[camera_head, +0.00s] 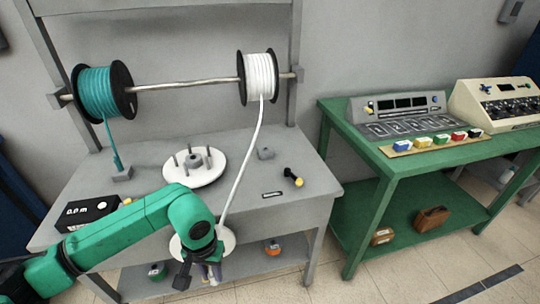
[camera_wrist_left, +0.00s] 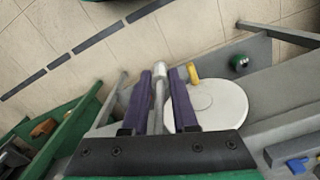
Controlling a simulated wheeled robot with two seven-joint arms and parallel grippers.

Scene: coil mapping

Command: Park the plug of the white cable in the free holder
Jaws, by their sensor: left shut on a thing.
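The white cable (camera_head: 243,155) hangs from the white spool (camera_head: 260,77) and runs down to my left gripper (camera_head: 209,270), in front of the table's front edge. In the left wrist view, the purple fingers of my left gripper (camera_wrist_left: 161,90) are shut on the white plug (camera_wrist_left: 159,76) at the cable's end. A grey block holder (camera_head: 265,153) stands on the table with nothing seen in it. Another grey holder (camera_head: 122,174) at the left has the teal cable's plug (camera_head: 118,161) in it. My right gripper is in neither view.
A white disc with grey posts (camera_head: 194,164) sits mid-table. A black meter box (camera_head: 88,214) and a black-and-yellow tool (camera_head: 292,177) are also on the table. A green bench (camera_head: 385,160) stands at the right.

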